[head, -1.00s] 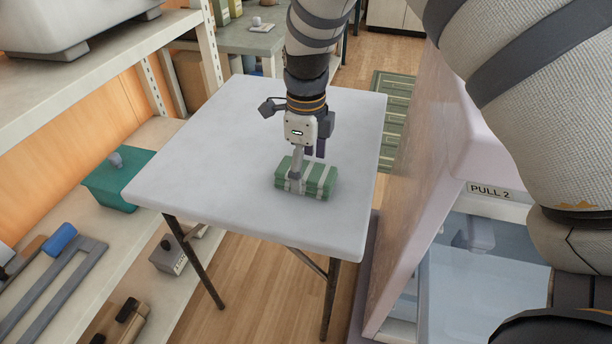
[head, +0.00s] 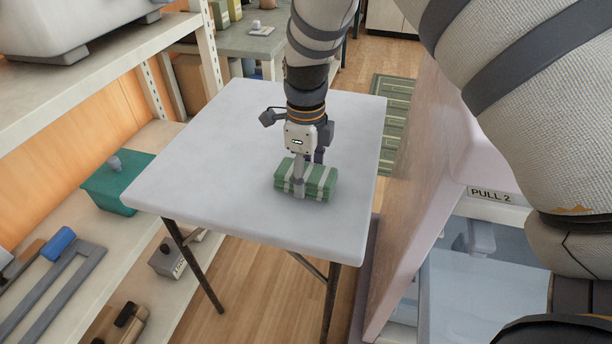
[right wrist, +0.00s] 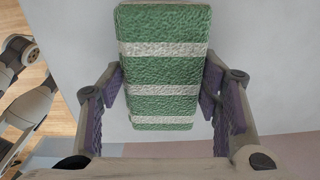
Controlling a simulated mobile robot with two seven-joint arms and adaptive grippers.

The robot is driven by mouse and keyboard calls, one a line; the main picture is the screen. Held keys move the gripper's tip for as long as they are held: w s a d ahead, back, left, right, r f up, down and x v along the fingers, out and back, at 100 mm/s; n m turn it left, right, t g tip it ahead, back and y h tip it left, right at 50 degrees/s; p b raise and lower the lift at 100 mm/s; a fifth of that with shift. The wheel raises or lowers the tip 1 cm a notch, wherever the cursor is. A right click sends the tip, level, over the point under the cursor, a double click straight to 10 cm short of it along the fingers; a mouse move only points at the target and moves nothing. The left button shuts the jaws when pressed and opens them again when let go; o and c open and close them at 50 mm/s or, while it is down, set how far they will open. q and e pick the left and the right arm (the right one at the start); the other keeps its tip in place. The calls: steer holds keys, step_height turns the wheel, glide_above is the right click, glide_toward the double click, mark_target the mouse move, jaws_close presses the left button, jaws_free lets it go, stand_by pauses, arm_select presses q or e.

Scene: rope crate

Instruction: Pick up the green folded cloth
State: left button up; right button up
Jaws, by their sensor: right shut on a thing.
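The green folded cloth (head: 319,184) with pale stripes lies on the light grey folding table (head: 220,180), near its front right part. My right gripper (head: 307,180) reaches down over it, with one finger in front of the cloth and the other behind. In the right wrist view the cloth (right wrist: 162,72) sits between the two purple-padded fingers of the right gripper (right wrist: 165,100), which are shut on it. I cannot tell any gap under the cloth. My left gripper is not in view.
Shelves at the left hold a teal lidded box (head: 117,182) and a grey frame with a blue handle (head: 60,243). A cabinet marked PULL 2 (head: 490,194) stands close at the right. The rest of the tabletop is clear.

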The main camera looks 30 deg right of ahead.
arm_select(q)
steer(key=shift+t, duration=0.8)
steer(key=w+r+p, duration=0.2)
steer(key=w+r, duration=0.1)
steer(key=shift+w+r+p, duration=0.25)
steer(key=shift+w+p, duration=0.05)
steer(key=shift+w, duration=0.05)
arm_select(e)
steer(key=s+a+r, duration=0.8)
steer(key=s+r, duration=0.3)
steer(key=r, duration=0.1)
steer(key=shift+s+r, duration=0.25)
steer(key=shift+r, duration=0.05)
